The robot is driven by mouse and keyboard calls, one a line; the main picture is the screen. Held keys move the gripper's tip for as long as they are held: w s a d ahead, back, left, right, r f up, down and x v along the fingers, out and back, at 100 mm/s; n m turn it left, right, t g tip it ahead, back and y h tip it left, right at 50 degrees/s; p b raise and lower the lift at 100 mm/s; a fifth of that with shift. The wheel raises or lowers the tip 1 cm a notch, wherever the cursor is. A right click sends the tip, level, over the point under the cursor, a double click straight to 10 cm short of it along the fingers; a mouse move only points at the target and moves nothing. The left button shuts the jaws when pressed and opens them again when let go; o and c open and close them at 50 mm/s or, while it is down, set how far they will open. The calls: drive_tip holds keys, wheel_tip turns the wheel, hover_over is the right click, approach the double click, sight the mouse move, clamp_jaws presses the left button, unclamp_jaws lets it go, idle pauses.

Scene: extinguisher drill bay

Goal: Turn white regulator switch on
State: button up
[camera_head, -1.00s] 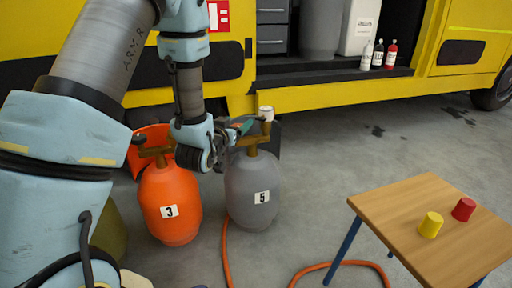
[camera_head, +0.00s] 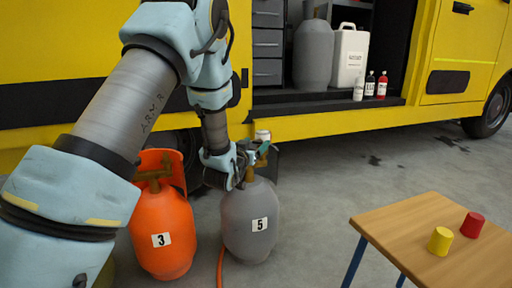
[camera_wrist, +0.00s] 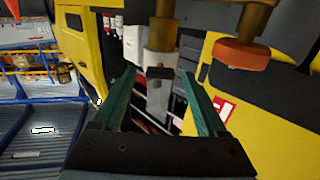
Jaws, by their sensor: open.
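The grey cylinder labelled 5 (camera_head: 250,222) stands upright on the floor. A white cap-like part (camera_head: 262,134) shows at its top, partly behind my gripper; I cannot tell whether it is the regulator. My gripper (camera_head: 263,152) is at the cylinder's valve, with its teal fingers apart. In the wrist view my gripper (camera_wrist: 160,82) is open. A brass fitting (camera_wrist: 161,35) and a pale grey-white body with a small dark lever-like part (camera_wrist: 160,73) show between or just beyond the fingers. Contact with the fingers and the switch's position cannot be told.
The orange cylinder labelled 3 (camera_head: 163,225) stands close on the left. An orange-brown knob (camera_wrist: 241,54) is right of the fingers in the wrist view. A wooden table (camera_head: 400,225) with a yellow cup (camera_head: 440,241) and red cup (camera_head: 472,225) stands right. The yellow vehicle (camera_head: 350,122) is behind.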

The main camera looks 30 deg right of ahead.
drive_tip(key=shift+w+d, duration=0.25)
drive_tip(key=shift+d, duration=0.05)
drive_tip(key=shift+c, duration=0.2)
clamp_jaws()
idle(0.3)
